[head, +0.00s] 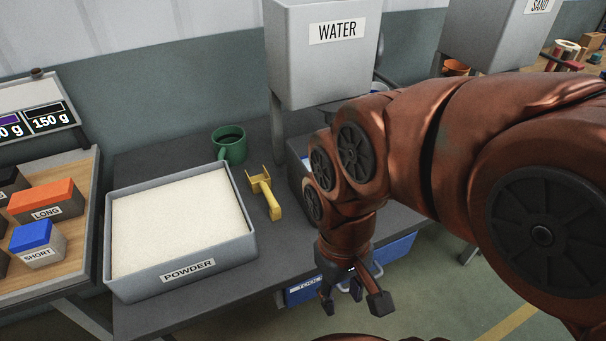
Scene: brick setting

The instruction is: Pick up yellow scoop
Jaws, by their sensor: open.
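The yellow scoop (265,192) lies on the dark grey table between the powder bin and my arm. Its squared head points to the back and its handle points toward the front. My gripper (343,304) hangs low at the table's front right side, to the right of and nearer than the scoop. Its fingers are spread and empty, apart from the scoop. Nothing covers the scoop in this view.
The grey bin labelled POWDER (187,268) stands left of the scoop. A green mug (230,146) stands behind it. The WATER tank (322,70) rises behind. Labelled blocks (46,204) sit on a wooden board at left. Blue bins (394,250) are under the table.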

